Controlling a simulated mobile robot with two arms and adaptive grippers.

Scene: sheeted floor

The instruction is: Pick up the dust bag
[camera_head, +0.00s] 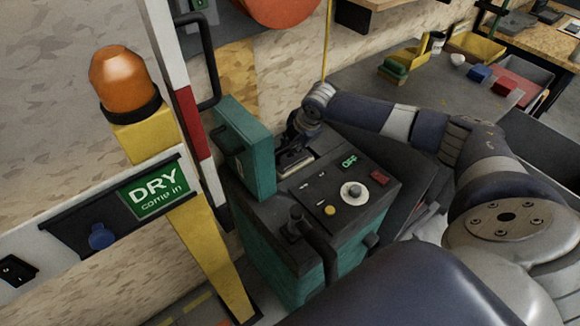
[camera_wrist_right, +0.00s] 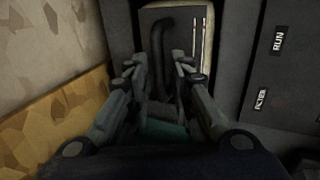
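The dust bag, a beige block with a dark curved handle, sits in the open bay of a teal and black machine (camera_head: 290,254). In the right wrist view the dust bag (camera_wrist_right: 212,45) stands ahead of my right gripper (camera_wrist_right: 166,64). Its two fingers are apart, with the dark handle (camera_wrist_right: 158,45) between them. I cannot tell whether they touch it. In the head view my right gripper (camera_head: 300,134) reaches down behind the machine's raised teal lid (camera_head: 250,148), and the bag is mostly hidden. My left gripper is not in view.
A yellow post with an orange lamp (camera_head: 123,75) and a green DRY sign (camera_head: 155,191) stand left of the machine. A grey table (camera_head: 370,95) with coloured blocks and bins lies behind my right arm. The machine's top has knobs and buttons.

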